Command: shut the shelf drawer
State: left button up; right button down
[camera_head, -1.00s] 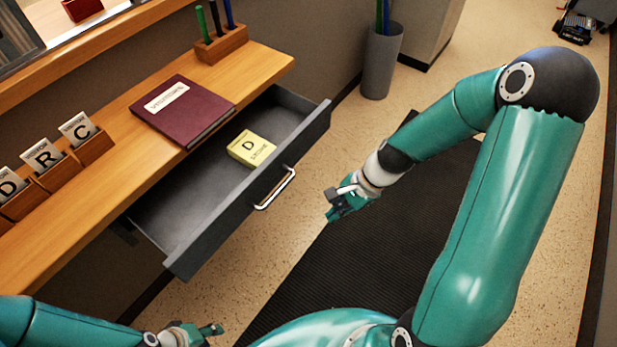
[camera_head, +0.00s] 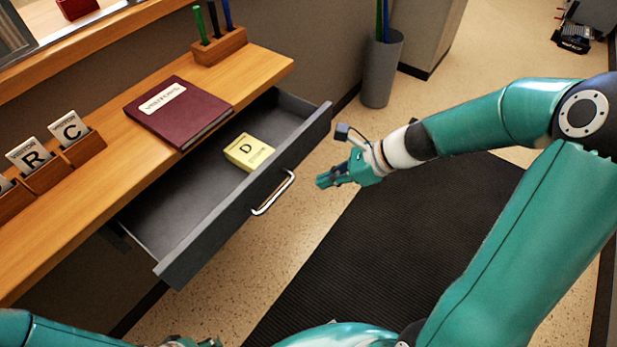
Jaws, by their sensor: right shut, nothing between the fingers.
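The grey shelf drawer (camera_head: 225,215) stands pulled out from under the wooden shelf (camera_head: 50,225). Its silver bar handle (camera_head: 273,194) is on the front panel. A yellow box marked D (camera_head: 248,152) lies inside the drawer. My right gripper (camera_head: 322,182) is shut and empty. It is in front of the drawer, a short way right of the handle, with its fingers pointing left, and does not touch it. My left gripper (camera_head: 205,343) shows only partly at the bottom edge, so its fingers cannot be made out.
On the shelf are a maroon book (camera_head: 178,112), a wooden pen holder (camera_head: 219,46) with pens and wooden holders with lettered cards (camera_head: 83,149). A grey bin (camera_head: 381,70) stands at the back. A dark mat (camera_head: 400,250) covers the floor in front of the drawer.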

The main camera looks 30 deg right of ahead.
pick_arm(q)
jog(key=shift+r, duration=0.1)
pick_arm(e)
jog(key=w+a, duration=0.3)
jog(key=shift+a, duration=0.2)
jog(key=shift+d, duration=0.1)
jog(key=shift+w, duration=0.1)
